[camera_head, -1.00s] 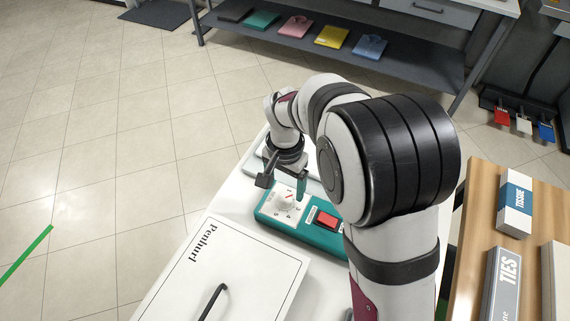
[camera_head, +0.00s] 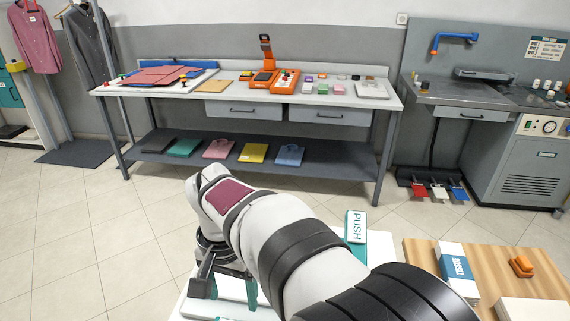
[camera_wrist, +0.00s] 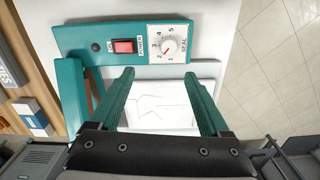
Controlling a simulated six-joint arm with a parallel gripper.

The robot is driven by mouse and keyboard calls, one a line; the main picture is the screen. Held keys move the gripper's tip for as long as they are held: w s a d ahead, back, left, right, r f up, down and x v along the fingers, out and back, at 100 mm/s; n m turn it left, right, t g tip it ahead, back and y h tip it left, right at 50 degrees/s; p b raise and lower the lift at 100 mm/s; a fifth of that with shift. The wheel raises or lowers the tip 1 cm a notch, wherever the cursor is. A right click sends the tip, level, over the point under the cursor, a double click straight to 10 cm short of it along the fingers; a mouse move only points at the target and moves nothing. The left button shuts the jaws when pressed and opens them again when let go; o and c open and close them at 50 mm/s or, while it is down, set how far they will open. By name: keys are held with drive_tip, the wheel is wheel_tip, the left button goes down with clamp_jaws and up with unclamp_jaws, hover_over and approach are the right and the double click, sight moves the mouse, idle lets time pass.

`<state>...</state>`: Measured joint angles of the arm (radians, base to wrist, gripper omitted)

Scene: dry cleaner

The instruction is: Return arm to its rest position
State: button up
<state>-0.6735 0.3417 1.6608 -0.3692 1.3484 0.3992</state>
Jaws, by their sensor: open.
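My gripper (camera_wrist: 160,100) is open and empty in the wrist view, its two green fingers spread apart. Beyond the fingers are a white plate with a faint line drawing (camera_wrist: 175,108) and a teal sealing device (camera_wrist: 120,38) with a red power switch and a white numbered dial. In the head view my arm reaches from the lower right toward the left, with the gripper (camera_head: 226,288) low over the white work surface (camera_head: 200,306). My arm hides part of that surface. A teal and white part marked PUSH (camera_head: 356,227) stands just behind my arm.
A wooden board (camera_head: 425,255) at right holds a tissue box (camera_head: 457,268) and an orange item (camera_head: 521,266). A long bench (camera_head: 240,97) with tools and folded garments stands at the back. A press station (camera_head: 530,150) is at far right. Open tiled floor lies at left.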

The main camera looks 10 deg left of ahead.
drive_tip(key=s+d+r+m+y, duration=0.1)
drive_tip(key=s+d+m, duration=0.1)
drive_tip(key=s+d, duration=0.5)
drive_tip(key=s+d+r+m, duration=0.15)
drive_tip(key=s+d, duration=0.25)
drive_tip(key=d, duration=0.7)
drive_tip(key=s+d+f, duration=0.2)
drive_tip(key=s+d, duration=0.1)
drive_tip(key=s, duration=0.4)
drive_tip(key=shift+d+f+m+y, duration=0.2)
drive_tip(key=shift+f+m+y, duration=0.1)
drive_tip(key=shift+m, duration=0.15)
